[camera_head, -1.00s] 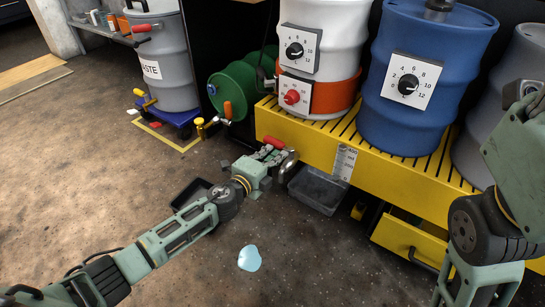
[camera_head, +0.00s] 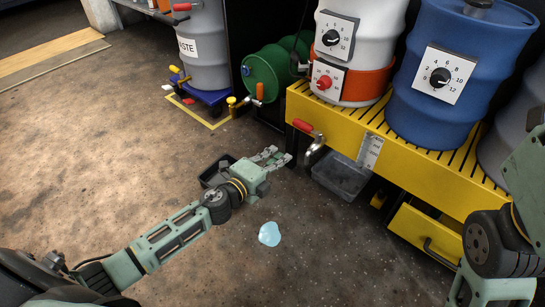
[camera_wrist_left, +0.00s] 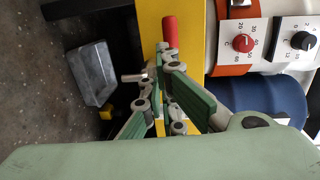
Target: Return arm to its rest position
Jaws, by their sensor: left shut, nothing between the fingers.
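My left arm reaches in from the lower left in the head view. Its green-grey gripper (camera_head: 275,157) is shut and empty, just left of and below a red-handled metal tap (camera_head: 313,147) at the front left of the yellow drum stand (camera_head: 410,176). A small gap shows between gripper and tap in the head view. In the left wrist view the gripper fingers (camera_wrist_left: 165,65) overlap the picture of the red handle (camera_wrist_left: 170,31); contact cannot be told there. My right arm stands at the right edge; its gripper is outside the view.
A white and orange drum (camera_head: 357,52) and a blue drum (camera_head: 440,90) stand on the stand. A grey bin (camera_head: 342,176) sits below the tap. A dark tray (camera_head: 212,172) lies behind my left wrist. A pale blue puddle (camera_head: 269,233) marks the floor. Open floor lies left.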

